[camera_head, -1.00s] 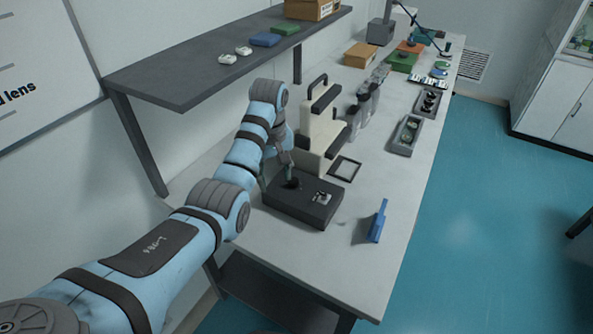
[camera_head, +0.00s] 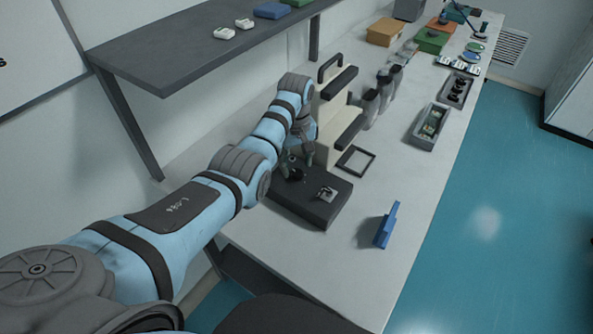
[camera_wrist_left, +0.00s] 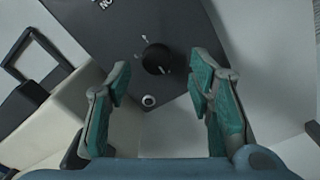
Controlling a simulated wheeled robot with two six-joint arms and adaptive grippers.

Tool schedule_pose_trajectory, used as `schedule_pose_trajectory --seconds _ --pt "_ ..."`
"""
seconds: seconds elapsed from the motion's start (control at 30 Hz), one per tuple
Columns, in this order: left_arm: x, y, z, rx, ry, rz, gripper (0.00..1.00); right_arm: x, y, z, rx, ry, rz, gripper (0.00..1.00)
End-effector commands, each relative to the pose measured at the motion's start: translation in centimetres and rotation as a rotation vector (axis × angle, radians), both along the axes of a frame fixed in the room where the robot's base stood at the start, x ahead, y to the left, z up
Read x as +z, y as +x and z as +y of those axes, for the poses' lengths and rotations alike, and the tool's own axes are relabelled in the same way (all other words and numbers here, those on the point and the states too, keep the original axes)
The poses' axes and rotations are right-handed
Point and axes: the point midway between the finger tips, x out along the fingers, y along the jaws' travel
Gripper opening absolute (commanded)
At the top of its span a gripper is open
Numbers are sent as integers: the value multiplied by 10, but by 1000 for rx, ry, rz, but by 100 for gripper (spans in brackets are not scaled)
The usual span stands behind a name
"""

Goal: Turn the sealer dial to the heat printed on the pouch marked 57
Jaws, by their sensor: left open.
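The black round dial (camera_wrist_left: 156,59) with a white pointer mark sits on top of a dark box (camera_head: 315,207), beside the cream sealer body (camera_head: 326,122) with black bars. The dial also shows in the head view (camera_head: 296,175). My left gripper (camera_wrist_left: 162,80) is open, its green-padded fingers apart on either side of the dial's area. The dial lies between and slightly beyond the fingertips, and I see no contact. In the head view my left gripper (camera_head: 302,158) is over the box's far-left part. I cannot make out a pouch marked 57. My right gripper is out of view.
A blue stand (camera_head: 386,226) is right of the box. A dark square frame (camera_head: 355,161) lies by the sealer. Several bottles (camera_head: 384,85) stand behind it. Grey trays (camera_head: 426,142) hold small items along the right edge. A shelf (camera_head: 185,58) overhangs the left.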

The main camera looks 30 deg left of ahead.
Motion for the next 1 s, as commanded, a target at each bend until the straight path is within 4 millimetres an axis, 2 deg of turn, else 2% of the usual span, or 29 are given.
schedule_pose_trajectory --seconds 0.03,0.13,0.43,0.47,0.7,0.77,1.0 --pt "-14 -1 0 0 0 3 48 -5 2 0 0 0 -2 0" --pt "-29 0 0 0 -1 2 48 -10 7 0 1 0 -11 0" --pt "-34 0 0 -1 0 0 48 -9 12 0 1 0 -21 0" --pt "-34 0 0 -1 0 0 46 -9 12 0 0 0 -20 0" --pt "-34 0 0 -1 0 0 8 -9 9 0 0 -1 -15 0" --pt "-34 0 0 0 0 0 0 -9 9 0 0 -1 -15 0" --pt "-34 0 0 -18 1 1 0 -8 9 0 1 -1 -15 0"
